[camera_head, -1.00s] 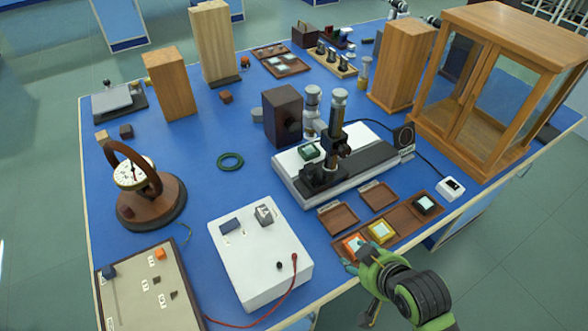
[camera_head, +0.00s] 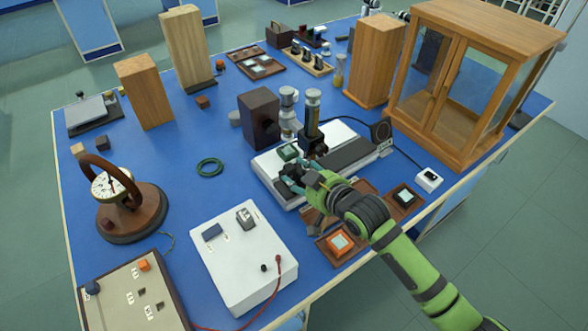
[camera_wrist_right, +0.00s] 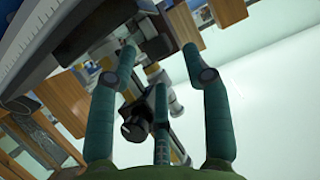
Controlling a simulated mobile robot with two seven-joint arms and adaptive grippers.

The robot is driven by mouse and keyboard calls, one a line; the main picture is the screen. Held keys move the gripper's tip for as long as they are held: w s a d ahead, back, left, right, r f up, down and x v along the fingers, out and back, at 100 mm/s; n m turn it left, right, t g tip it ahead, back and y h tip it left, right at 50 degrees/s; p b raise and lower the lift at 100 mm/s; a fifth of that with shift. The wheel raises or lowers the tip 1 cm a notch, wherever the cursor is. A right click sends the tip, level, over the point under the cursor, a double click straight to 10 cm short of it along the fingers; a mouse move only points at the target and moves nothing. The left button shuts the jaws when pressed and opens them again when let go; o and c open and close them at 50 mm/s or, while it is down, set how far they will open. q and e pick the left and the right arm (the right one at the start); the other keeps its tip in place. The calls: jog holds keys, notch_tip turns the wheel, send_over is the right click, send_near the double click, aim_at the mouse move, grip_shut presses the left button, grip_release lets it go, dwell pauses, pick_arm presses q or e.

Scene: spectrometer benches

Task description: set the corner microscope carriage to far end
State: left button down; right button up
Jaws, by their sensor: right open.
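The corner microscope (camera_head: 312,115) stands upright on a long pale bed (camera_head: 275,158) with a dark grey top, in the middle right of the blue bench. Its dark carriage foot is partly hidden by my right gripper (camera_head: 290,177). The carriage stands nearer the left end of the bed than the right. My right gripper is open, low at the near left side of the bed; I cannot tell whether it touches. In the right wrist view my gripper's teal fingers (camera_wrist_right: 161,52) are spread, with dark and silver instrument parts (camera_wrist_right: 138,122) seen between them. My left gripper is not in view.
A glass-fronted wooden case (camera_head: 470,90) is to the right. Sample trays (camera_head: 338,244) lie under and beside my arm. A white control box (camera_head: 246,255) is at front left. Bench around the green ring (camera_head: 209,167) is clear.

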aim_at(293, 169)
jog(key=shift+x, duration=1.55)
grip_shut()
jog(key=shift+w+d+r, duration=0.1)
